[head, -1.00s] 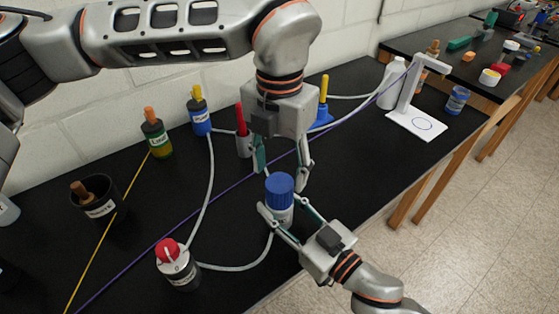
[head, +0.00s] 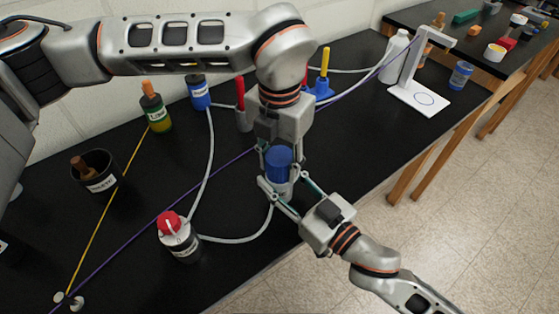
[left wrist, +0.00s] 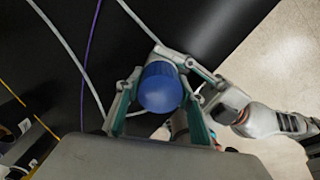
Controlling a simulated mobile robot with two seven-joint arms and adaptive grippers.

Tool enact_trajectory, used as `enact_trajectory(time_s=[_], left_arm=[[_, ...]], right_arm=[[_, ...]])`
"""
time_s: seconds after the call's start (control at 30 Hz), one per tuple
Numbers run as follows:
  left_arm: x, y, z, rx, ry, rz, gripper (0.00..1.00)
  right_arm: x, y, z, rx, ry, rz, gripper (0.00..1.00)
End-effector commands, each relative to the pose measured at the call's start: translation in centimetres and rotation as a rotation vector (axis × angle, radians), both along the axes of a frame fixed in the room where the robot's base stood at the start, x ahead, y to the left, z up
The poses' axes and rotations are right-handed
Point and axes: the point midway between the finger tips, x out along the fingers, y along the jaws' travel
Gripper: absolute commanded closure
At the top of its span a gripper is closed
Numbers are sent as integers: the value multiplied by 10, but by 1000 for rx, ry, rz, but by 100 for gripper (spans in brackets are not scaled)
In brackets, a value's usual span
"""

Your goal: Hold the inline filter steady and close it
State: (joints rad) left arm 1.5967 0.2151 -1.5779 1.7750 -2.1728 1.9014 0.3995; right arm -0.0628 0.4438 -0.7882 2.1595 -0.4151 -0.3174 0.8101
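The inline filter has a blue cap (head: 278,166) above a pale body (head: 281,188) and stands upright near the bench's front edge. My left gripper (head: 281,158) points down from above, its fingers on either side of the cap. In the left wrist view the cap (left wrist: 160,88) sits between the left gripper's spread fingers (left wrist: 161,100), with no clear grip on it. My right gripper (head: 284,190) comes from the front right and is shut on the filter body, which its fingers partly hide. Whether the cap is fully seated cannot be seen.
Pale tubing (head: 240,239) runs from the filter to a red-topped bottle (head: 178,237). A purple line (head: 176,205) crosses the black bench. Labelled bottles, a dark cup (head: 97,173) and a white stand (head: 418,98) stand around. The bench right of the filter is clear.

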Motion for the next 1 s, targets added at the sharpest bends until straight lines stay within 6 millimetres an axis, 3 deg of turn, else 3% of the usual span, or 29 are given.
enact_trajectory(time_s=[0.27,0.3,0.37,0.77,1.0], left_arm=[[0,0,0,0,0,0,88],[0,0,0,0,0,0,57],[0,0,0,0,0,0,43],[1,0,4,0,-2,0,43],[1,0,39,0,-4,1,43]], right_arm=[[0,0,0,0,0,0,100],[0,0,0,0,0,0,100],[0,0,0,0,0,0,100],[0,0,0,0,0,0,100],[0,0,0,0,0,0,100]])
